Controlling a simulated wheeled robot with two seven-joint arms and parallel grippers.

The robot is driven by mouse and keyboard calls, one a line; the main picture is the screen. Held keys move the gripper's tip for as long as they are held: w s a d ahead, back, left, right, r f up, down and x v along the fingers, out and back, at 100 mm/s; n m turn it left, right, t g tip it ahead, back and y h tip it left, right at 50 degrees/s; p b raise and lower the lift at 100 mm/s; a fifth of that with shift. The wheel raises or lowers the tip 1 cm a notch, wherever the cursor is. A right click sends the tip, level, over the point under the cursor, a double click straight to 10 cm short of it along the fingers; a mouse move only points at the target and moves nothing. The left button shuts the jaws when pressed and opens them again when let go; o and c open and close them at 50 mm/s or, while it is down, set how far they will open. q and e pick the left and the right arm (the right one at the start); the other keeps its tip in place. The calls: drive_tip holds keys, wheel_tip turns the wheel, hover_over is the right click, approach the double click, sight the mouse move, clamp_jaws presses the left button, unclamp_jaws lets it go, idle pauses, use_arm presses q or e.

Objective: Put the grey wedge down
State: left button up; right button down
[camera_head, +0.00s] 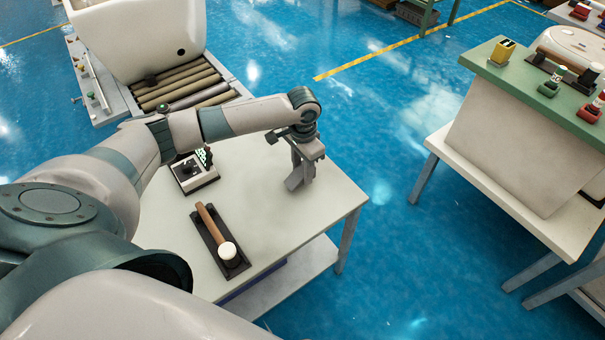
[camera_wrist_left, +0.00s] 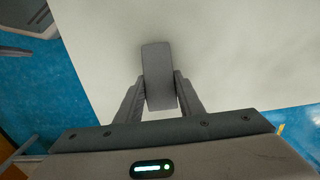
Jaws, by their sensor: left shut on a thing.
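The grey wedge (camera_wrist_left: 157,72) is between the two fingers of my left gripper (camera_wrist_left: 160,88) in the left wrist view, with the white table top (camera_wrist_left: 230,50) behind it. In the head view my left gripper (camera_head: 303,168) points down over the right part of the white table (camera_head: 270,235), and the wedge (camera_head: 296,181) shows at its fingers. I cannot tell whether the wedge touches the table. My left gripper is shut on it. My right gripper is not in view.
A mallet (camera_head: 215,228) with a white head lies in a dark tray near the table's front. A small control box (camera_head: 194,172) stands at the back left. A roller conveyor (camera_head: 185,85) carries a white toilet part (camera_head: 140,35). The table's right side is clear.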

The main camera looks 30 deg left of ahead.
use_arm(q)
drive_tip(key=shift+f, duration=1.05)
drive_tip(key=shift+f, duration=0.1)
drive_tip(key=o, duration=1.2)
wheel_tip(320, 180, up, 12)
drive_tip(key=shift+r, duration=0.1)
